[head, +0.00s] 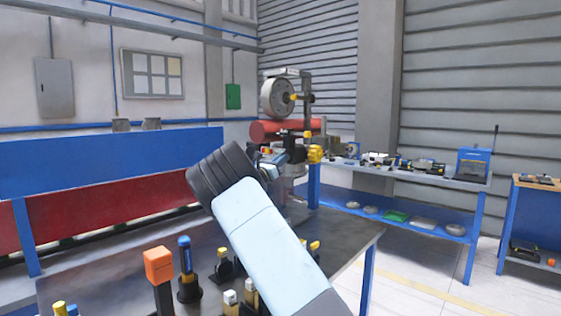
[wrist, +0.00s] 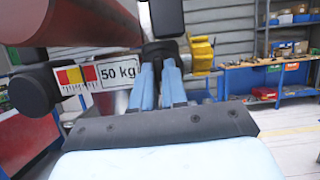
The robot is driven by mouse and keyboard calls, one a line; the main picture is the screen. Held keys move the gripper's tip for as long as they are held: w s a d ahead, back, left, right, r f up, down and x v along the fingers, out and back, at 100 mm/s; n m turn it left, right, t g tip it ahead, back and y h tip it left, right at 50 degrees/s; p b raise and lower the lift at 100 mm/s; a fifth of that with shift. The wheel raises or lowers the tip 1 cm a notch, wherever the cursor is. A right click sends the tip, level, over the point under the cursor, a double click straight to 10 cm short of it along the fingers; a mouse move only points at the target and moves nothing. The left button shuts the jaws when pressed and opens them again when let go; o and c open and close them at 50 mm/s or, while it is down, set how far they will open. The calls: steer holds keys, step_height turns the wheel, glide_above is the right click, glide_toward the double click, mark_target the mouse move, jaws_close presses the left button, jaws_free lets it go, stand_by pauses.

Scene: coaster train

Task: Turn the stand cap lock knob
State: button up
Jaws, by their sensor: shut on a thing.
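My gripper (wrist: 159,72) reaches to the stand above the dark workbench. Its two light blue fingers are close together, shut on a small black knob (wrist: 160,48) that shows at and between their tips. Most of this knob's grip area is hidden by the fingers. In the head view my gripper (head: 284,158) is at the stand, and the black knob cannot be made out. A yellow lobed knob (wrist: 202,54) sits just right of the fingertips, apart from them; it also shows in the head view (head: 315,154). I see no label naming either knob.
A red cylinder (wrist: 80,20) lies across above my fingers. A "50 kg" plate (wrist: 98,74) and a black round knob (wrist: 32,90) are close on the left. A dial (head: 277,98) stands above. Upright tools, including an orange-topped one (head: 158,266), stand on the bench (head: 120,250).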

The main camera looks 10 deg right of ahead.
steer(key=shift+m+h, duration=0.4)
steer(key=shift+m, duration=0.2)
jaws_close()
steer(key=shift+w+a+f+m+g+y, duration=0.15)
steer(key=shift+m+g, duration=1.4)
steer(key=shift+m, duration=2.1)
steer(key=shift+s+d+r+m+g+y, duration=0.15)
steer(key=shift+m+g, duration=1.45)
steer(key=shift+m, duration=2.1)
steer(key=shift+w+a+f+m+g+y, duration=0.15)
steer(key=shift+m+g, duration=1.4)
steer(key=shift+m, duration=2.1)
steer(key=o, duration=0.7)
jaws_free()
steer(key=shift+r, duration=0.2)
steer(key=v, duration=1.3)
steer(key=shift+a, duration=0.3)
steer(key=shift+r, duration=0.1)
